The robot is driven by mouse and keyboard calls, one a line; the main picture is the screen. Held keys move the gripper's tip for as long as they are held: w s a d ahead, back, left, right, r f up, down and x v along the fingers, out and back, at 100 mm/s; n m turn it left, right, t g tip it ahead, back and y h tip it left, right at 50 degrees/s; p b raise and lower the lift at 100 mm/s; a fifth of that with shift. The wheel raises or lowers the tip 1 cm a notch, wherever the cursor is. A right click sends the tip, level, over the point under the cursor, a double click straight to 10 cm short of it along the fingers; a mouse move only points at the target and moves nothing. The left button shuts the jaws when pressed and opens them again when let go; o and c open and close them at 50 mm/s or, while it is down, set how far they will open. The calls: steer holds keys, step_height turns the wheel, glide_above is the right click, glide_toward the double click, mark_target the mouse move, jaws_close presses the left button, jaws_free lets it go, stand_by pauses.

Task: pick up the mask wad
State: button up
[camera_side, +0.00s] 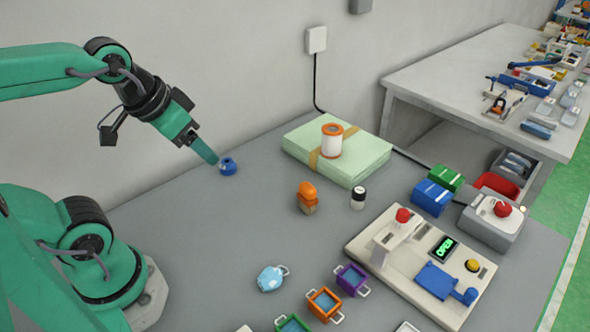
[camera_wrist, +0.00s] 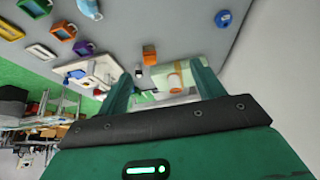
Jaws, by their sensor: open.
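The mask wad (camera_side: 270,278) is a light blue crumpled lump with pale ear loops, lying on the grey table at the lower middle of the side view. It also shows at the top left edge of the wrist view (camera_wrist: 89,7), partly cut off. My gripper (camera_side: 213,159) is in the air at the upper left of the side view, well behind and above the wad and apart from it. In the wrist view my gripper (camera_wrist: 164,86) has its two green fingers spread with nothing held between them.
A small blue roll (camera_side: 228,167) is near my fingertips in the side view. Orange (camera_side: 325,304), purple (camera_side: 352,279) and green (camera_side: 292,324) trays stand close to the wad. An orange block (camera_side: 307,196) and a machine with a sign (camera_side: 392,285) stand farther right. The table left of the wad is clear.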

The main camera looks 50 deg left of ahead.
steer(key=shift+d, duration=0.1)
steer(key=m+g, duration=0.5)
glide_above(271, 273)
steer(key=f, duration=1.6)
steer(key=shift+s+a+f, duration=0.2)
steer(key=shift+s+f, duration=0.15)
steer(key=shift+f, duration=0.05)
steer(key=shift+h, duration=0.3)
steer(key=shift+f, duration=0.1)
steer(key=shift+w+f, duration=0.1)
steer(key=shift+f, duration=1.05)
steer(key=shift+f, duration=0.2)
steer(key=shift+w+d+f, duration=0.1)
steer(key=shift+f, duration=1.1)
steer(key=shift+w+d+f, duration=0.1)
steer(key=shift+f, duration=1.1)
